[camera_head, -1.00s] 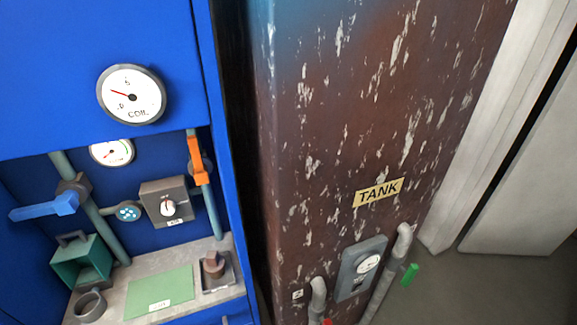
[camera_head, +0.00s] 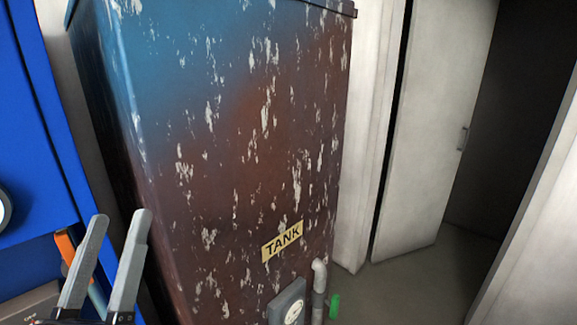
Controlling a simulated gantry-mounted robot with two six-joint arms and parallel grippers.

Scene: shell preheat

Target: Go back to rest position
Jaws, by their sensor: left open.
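My left gripper (camera_head: 119,222) shows at the lower left of the head view, its two grey fingers pointing up. The fingers are apart with nothing between them. It is in front of the gap between the blue cabinet and the tank, and it hides part of both. My right gripper is not in view.
The blue cabinet (camera_head: 25,130) stands at the left edge, with an orange handle (camera_head: 66,245) low on it. The rusty tank (camera_head: 235,150) fills the middle, with a gauge box (camera_head: 287,303) and a pipe with a green handle (camera_head: 334,305). A pale door (camera_head: 435,130) and floor (camera_head: 415,285) lie right.

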